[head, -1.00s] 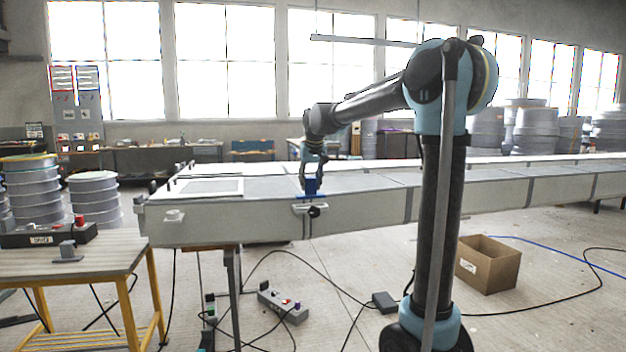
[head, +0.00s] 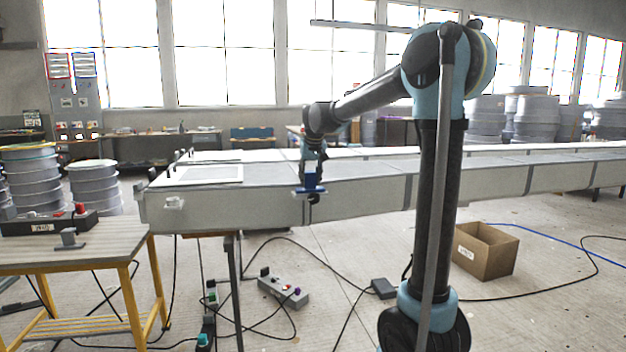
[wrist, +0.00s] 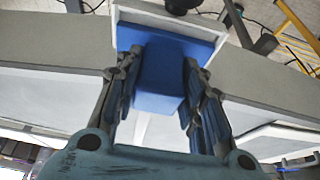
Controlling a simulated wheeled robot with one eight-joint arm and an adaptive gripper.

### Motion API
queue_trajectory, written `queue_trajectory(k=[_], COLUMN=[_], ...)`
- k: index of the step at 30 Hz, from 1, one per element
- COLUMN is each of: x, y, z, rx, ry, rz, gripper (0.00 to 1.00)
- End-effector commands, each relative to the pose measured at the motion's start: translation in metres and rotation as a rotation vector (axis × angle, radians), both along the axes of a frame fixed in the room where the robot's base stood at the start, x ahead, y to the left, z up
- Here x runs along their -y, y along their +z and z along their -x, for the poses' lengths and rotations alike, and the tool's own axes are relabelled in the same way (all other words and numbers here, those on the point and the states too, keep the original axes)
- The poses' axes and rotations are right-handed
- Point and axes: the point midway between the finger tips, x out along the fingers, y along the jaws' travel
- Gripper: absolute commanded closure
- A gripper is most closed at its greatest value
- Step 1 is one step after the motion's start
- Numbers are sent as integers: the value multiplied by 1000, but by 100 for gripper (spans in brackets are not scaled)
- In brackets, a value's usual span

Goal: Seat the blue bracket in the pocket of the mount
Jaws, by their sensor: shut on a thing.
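The blue bracket (head: 311,189), a wide flat plate with an upright block, is at the near side edge of the long grey bench. My gripper (head: 313,173) is shut on the block from above; the wrist view shows its fingers (wrist: 160,78) on both sides of the block (wrist: 162,72). A white holder with a black knob, apparently the mount (wrist: 124,14), is on the bench side. In the wrist view its white rim borders the bracket's plate (wrist: 190,40) at the far edge and sides. The pocket floor is hidden, so I cannot tell if the plate rests in it.
A grey bracket-shaped block (head: 69,238) stands on the yellow-legged table (head: 110,250) at left, beside a control box (head: 48,222). A flat white panel (head: 200,174) lies on the bench (head: 270,208). A cardboard box (head: 485,252) and cables lie on the floor.

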Motion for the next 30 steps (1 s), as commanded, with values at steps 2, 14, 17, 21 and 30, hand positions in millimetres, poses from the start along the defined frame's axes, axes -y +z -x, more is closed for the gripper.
queue_trajectory(k=[2, 14, 17, 21, 30], x=[0, 0, 0, 0, -1], y=[-2, -7, -8, -10, -10], z=[1, 1, 1, 1, 1], rx=[-4, -4, -4, -3, -2], ry=[-1, -1, 0, 0, 0], rz=[1, 1, 1, 1, 1], gripper=[100, 100, 100, 100, 39])
